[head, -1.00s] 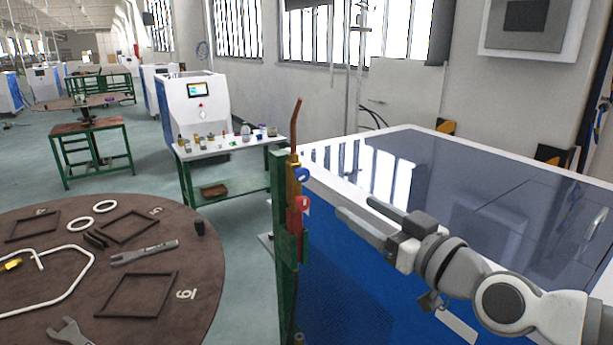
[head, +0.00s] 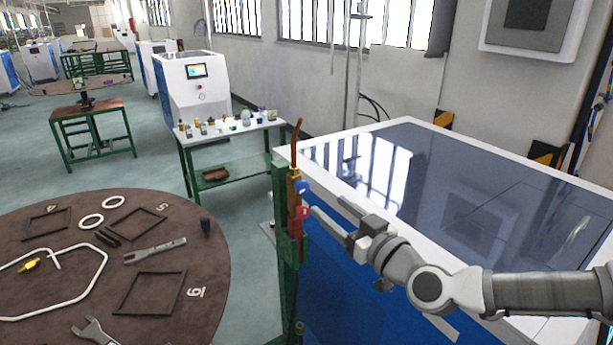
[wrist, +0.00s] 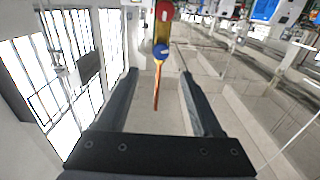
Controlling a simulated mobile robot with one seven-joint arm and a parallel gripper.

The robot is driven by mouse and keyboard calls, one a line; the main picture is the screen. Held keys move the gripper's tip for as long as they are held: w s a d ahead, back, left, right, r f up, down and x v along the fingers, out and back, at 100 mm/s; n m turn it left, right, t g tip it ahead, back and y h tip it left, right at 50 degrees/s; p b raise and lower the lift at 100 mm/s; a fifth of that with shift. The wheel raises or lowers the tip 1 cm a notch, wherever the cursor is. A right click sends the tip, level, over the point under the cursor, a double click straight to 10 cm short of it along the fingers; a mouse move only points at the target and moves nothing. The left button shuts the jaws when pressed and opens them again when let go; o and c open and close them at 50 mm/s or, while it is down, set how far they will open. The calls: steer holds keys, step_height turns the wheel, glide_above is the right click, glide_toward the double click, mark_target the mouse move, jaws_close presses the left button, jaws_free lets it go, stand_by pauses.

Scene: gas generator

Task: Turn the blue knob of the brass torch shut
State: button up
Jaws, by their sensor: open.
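The brass torch (head: 294,174) stands upright on a green post, its copper tip (head: 296,136) pointing up. Its blue knob (head: 302,187) sits on the right side of the body, above a red knob (head: 302,213). My gripper (head: 327,205) is open and empty, just right of the torch, with its fingers pointing left toward it. In the wrist view, the blue knob (wrist: 161,51) shows ahead of the gap between my open fingers (wrist: 158,74). The copper tip and the red knob (wrist: 164,12) show there too. No finger is seen touching the knob.
The green post (head: 286,270) holds the torch. A blue and white machine with a dark glossy top (head: 470,190) lies behind and below my arm. A round brown table (head: 60,290) with frames and wrenches is at left. A small table (head: 232,135) with small parts stands behind.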

mark_target(305, 188)
steer(key=p+x, duration=0.1)
steer(key=x, duration=0.9)
steer(key=shift+s+a+f+p, duration=0.1)
steer(key=shift+p, duration=0.3)
jaws_close()
